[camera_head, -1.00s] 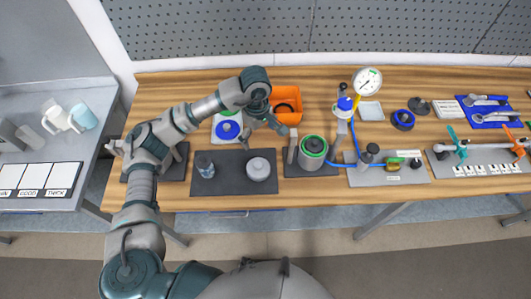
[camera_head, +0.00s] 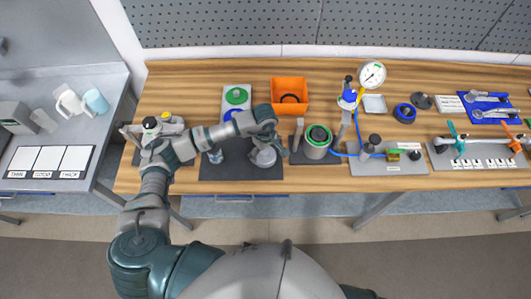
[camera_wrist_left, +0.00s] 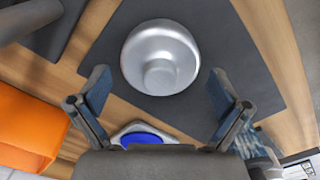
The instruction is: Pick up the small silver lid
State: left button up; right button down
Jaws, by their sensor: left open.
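The small silver lid (camera_wrist_left: 160,58) is a round metal dome with a raised knob. It lies on a dark mat (camera_wrist_left: 255,70) on the wooden table. In the head view the lid (camera_head: 263,158) is partly hidden under my left gripper (camera_head: 268,145). In the left wrist view my left gripper (camera_wrist_left: 158,98) is open, with one finger on each side of the lid's near edge. No contact between fingers and lid is visible. My right gripper is not in view.
A grey pot with a green ring (camera_head: 317,140) stands close to the right of the lid. An orange bin (camera_head: 290,94) is behind it. A small jar (camera_head: 215,155) stands on the mat's left part. A gauge (camera_head: 372,74) is further right.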

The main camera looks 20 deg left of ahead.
pick_arm(q)
jog(key=shift+w+a+f, duration=0.1)
jog(key=shift+a+f, duration=0.25)
jog(key=shift+f, duration=0.45)
jog(key=shift+d, duration=0.2)
jog(key=shift+c, duration=1.4)
jog(key=shift+d, duration=0.25)
jog(key=c, duration=0.8)
jog(key=shift+r, duration=0.1)
jog(key=c, duration=0.3)
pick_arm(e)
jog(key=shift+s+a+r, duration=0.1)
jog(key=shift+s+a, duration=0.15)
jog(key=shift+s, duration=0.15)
